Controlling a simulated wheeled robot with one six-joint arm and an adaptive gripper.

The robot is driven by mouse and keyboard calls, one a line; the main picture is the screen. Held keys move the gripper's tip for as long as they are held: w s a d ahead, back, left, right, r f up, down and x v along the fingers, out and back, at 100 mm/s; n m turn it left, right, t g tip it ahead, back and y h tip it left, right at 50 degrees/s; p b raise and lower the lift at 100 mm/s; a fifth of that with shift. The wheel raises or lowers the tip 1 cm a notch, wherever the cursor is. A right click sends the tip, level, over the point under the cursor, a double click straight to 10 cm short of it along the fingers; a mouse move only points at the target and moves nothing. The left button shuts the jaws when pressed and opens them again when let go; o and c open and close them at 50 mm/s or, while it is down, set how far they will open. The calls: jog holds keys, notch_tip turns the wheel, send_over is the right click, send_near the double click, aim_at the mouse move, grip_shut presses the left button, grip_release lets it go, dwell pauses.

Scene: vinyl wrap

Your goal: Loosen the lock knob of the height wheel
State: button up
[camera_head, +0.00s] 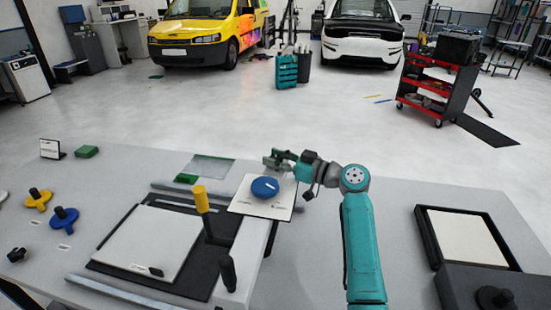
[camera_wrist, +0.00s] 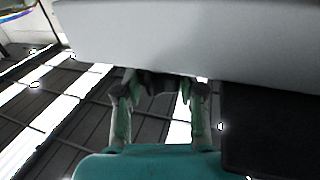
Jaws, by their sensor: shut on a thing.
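A blue round wheel (camera_head: 265,187) sits on a tilted white plate (camera_head: 250,206) on the bench. I take it for the height wheel. My gripper (camera_head: 278,160) is at the far edge of this plate, behind the wheel. In the wrist view my gripper (camera_wrist: 158,88) has its two fingers closed on a small dark thing (camera_wrist: 155,82) under the edge of a pale panel (camera_wrist: 180,38). This thing looks like the lock knob, but its shape is mostly hidden by the fingers and shadow. The head view does not show it.
A yellow handle (camera_head: 201,198) and a black handle (camera_head: 227,272) stand beside the plate. A black-framed board (camera_head: 150,240) lies to the left. Yellow (camera_head: 38,202) and blue (camera_head: 64,220) knobs lie further left. A black tray (camera_head: 424,232) stands at right.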

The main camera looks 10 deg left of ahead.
jog(key=n+g+y, duration=0.1)
jog(key=n+g, duration=0.2)
jog(key=g, duration=0.2)
jog(key=shift+w+r, duration=0.1)
jog(key=shift+n+g, duration=1.1)
jog(key=shift+g, duration=0.4)
jog(key=shift+n+g, duration=0.6)
jog(key=shift+g, duration=0.3)
jog(key=o, duration=1.2)
jog(key=shift+c, duration=0.2)
jog(key=v, duration=0.7)
jog(key=shift+d, duration=0.25)
